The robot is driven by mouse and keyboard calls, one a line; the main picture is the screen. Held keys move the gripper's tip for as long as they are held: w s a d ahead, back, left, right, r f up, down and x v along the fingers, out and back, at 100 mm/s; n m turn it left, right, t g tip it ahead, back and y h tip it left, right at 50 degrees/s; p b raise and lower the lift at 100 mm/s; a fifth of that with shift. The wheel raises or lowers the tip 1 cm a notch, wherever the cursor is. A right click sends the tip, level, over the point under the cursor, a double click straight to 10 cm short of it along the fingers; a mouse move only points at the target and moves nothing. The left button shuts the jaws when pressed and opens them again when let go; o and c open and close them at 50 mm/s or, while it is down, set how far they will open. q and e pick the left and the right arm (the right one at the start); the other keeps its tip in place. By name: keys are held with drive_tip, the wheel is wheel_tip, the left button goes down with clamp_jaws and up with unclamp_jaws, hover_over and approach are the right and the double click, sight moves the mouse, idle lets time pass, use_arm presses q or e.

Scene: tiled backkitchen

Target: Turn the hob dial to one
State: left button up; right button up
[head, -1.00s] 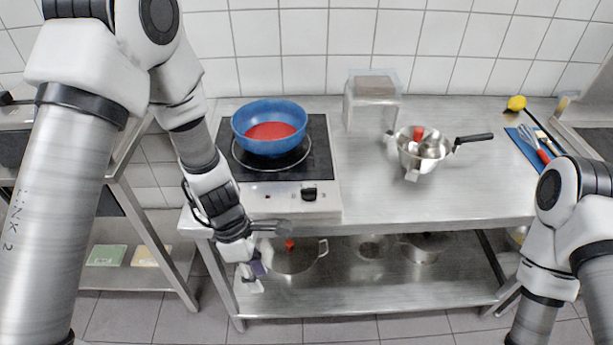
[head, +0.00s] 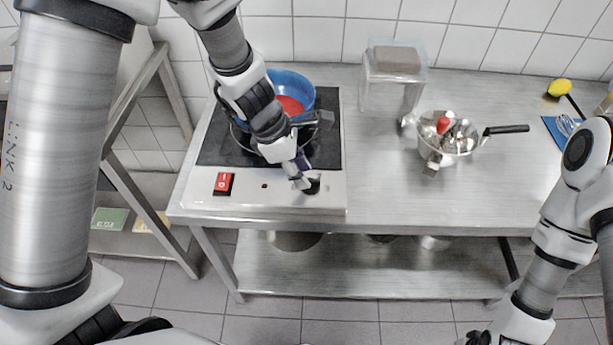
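The hob (head: 270,200) sits on the left of the steel counter, with a black top and a pale front panel. Its black dial (head: 313,186) is on the right of that panel, partly covered by my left gripper; its setting cannot be read. My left gripper (head: 304,182) points down right at the dial, touching it or very close. Whether its fingers are open or shut on the dial cannot be told. My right arm is at the lower right, and its gripper is not clearly in view.
A blue bowl (head: 300,84) with red inside stands on the hob, partly behind my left arm. A red rocker switch (head: 223,184) is on the panel's left. A clear container (head: 391,92) and a steel pan with utensils (head: 457,148) stand to the right. The counter's front middle is clear.

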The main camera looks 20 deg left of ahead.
sight(309, 179)
use_arm(q)
drive_tip(key=f, duration=0.1)
drive_tip(key=w+f, duration=0.1)
drive_tip(key=f, duration=0.1)
drive_tip(key=shift+w+d, duration=0.2)
drive_tip(key=shift+d, duration=0.2)
drive_tip(key=shift+s+r, duration=0.25)
drive_tip(key=shift+s, duration=0.1)
drive_tip(key=c, duration=0.6)
drive_tip(key=shift+w+f, duration=0.1)
drive_tip(key=shift+w, duration=0.05)
clamp_jaws()
use_arm(e)
drive_tip(key=shift+w+f, duration=0.3)
drive_tip(key=shift+f, duration=0.15)
drive_tip(key=shift+r, duration=0.1)
